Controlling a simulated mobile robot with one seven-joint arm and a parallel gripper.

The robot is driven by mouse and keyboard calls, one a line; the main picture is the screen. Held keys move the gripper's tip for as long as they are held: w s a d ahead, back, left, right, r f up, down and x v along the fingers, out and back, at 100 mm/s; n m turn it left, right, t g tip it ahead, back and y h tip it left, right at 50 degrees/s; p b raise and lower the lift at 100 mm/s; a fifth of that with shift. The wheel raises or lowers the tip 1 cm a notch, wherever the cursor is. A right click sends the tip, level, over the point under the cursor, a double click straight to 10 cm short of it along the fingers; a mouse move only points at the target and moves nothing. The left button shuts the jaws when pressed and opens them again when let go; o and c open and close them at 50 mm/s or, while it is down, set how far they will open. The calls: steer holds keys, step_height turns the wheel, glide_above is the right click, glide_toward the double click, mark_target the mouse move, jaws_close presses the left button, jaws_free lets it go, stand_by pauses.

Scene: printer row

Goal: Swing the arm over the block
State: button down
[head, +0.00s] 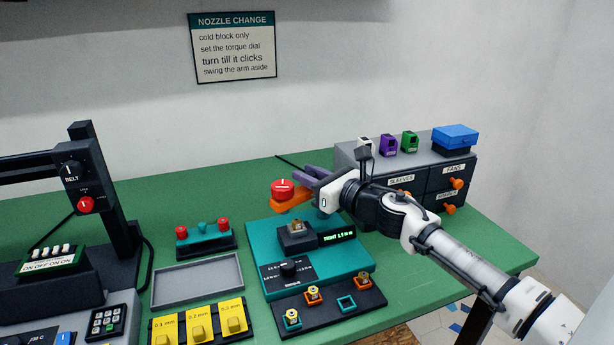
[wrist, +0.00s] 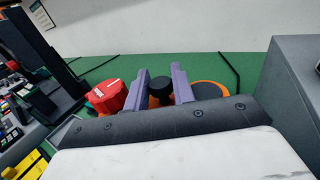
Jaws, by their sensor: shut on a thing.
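The orange swing arm (head: 289,207) carries a red dial (head: 284,189) at its left end. In the head view it shows just beyond and above the dark block (head: 297,238), which has a brass-coloured piece on top and sits on the teal station (head: 262,250). I cannot tell exactly how far the dial is from being over the block. My gripper (head: 306,180) has purple fingers shut on a black knob (wrist: 160,90) of the arm. In the wrist view the red dial (wrist: 108,95) lies left of the fingers and orange parts (wrist: 222,88) show right of them.
Grey drawers (head: 405,165) with a blue box (head: 455,138) on top stand right of my gripper. A nozzle rack (head: 330,305) is in front of the station. Green bench is bare behind.

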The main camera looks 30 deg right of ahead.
steer(key=shift+s+d+n+g+y+b, duration=0.1)
steer(key=shift+s+n+g+y+b, duration=0.15)
steer(key=shift+n+y, duration=0.4)
steer(key=shift+s+d+n+g+y+b, duration=0.15)
steer(key=shift+n+g+y+b, duration=0.15)
steer(key=shift+y, duration=0.55)
steer(key=shift+a, duration=0.15)
steer(key=c, duration=1.2)
jaws_free()
steer(key=shift+c, duration=0.2)
steer(key=shift+s, duration=0.15)
